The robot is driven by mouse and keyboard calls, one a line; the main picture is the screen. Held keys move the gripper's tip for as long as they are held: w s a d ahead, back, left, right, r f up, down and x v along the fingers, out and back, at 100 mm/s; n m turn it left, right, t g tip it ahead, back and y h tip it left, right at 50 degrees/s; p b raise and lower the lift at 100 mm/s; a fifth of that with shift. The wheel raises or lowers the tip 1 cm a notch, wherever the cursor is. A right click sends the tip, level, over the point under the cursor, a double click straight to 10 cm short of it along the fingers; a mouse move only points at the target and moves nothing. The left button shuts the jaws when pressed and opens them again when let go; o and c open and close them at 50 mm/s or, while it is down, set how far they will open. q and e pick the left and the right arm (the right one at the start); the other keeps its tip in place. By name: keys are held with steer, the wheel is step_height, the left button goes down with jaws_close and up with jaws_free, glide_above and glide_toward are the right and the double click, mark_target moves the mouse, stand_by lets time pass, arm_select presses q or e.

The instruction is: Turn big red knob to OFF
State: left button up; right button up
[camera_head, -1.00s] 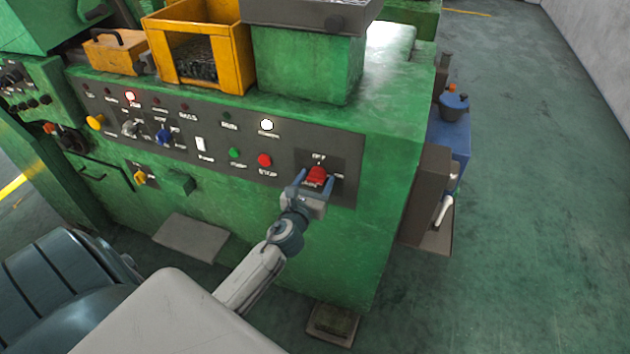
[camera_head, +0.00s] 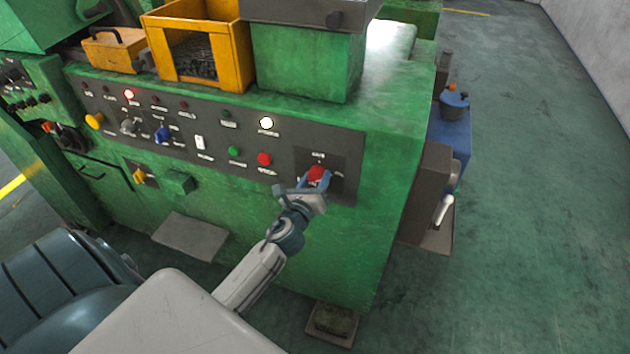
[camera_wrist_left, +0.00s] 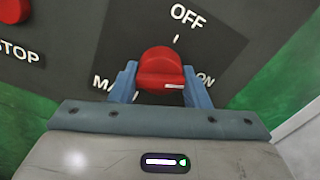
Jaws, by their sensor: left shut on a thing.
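The big red knob (camera_head: 318,174) sits on a dark plate at the right end of the machine's control panel. In the left wrist view the knob (camera_wrist_left: 160,68) shows up close, with OFF above it, ON to its right and a partly hidden label starting MA to its left. A white mark on the knob's lower right side points toward ON. My left gripper (camera_head: 315,183) is shut on the knob; in the wrist view its two blue fingers (camera_wrist_left: 160,84) stand on either side of it. My right gripper is not in view.
A red STOP button (camera_head: 264,159) and a green button (camera_head: 234,151) lie left of the knob. A yellow bin (camera_head: 246,58) stands on top of the green machine. A brown box (camera_head: 424,195) juts out at its right side. Open floor (camera_head: 540,200) lies beyond.

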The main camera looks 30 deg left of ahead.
arm_select(q)
steer(key=n+b, duration=0.2)
steer(key=n, duration=0.4)
steer(key=shift+f+n, duration=0.1)
steer(key=shift+n, duration=0.2)
steer(key=n+b, duration=0.1)
steer(key=n, duration=0.3)
steer(key=shift+b, duration=0.3)
steer(key=shift+n+b, duration=0.55)
steer(key=shift+n, duration=0.95)
steer(key=shift+r, duration=0.2)
steer(key=o, duration=1)
steer(key=shift+c, duration=0.2)
